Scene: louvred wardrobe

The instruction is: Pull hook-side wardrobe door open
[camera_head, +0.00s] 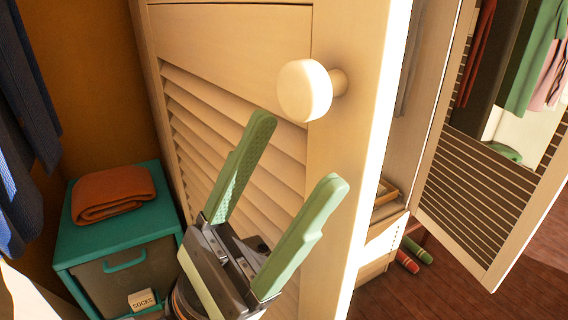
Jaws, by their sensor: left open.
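The louvred wardrobe door (225,60) fills the middle of the head view, cream-coloured with slats and a round white knob (305,90) near its right edge. The door stands ajar, with the wardrobe interior (385,190) showing to its right. A second louvred door (490,195) stands wide open at the right. My left gripper (298,150) is in front of the near door, just below the knob. Its two green fingers are spread, with nothing seen between them. I cannot tell whether a finger touches the door. My right gripper is not in view.
A teal box (115,245) with a folded brown cloth (110,192) and a socks label (142,299) stands at the left. Dark blue clothes (25,110) hang at the far left. Rolled red and green items (412,255) lie low at the right, by the wooden floor.

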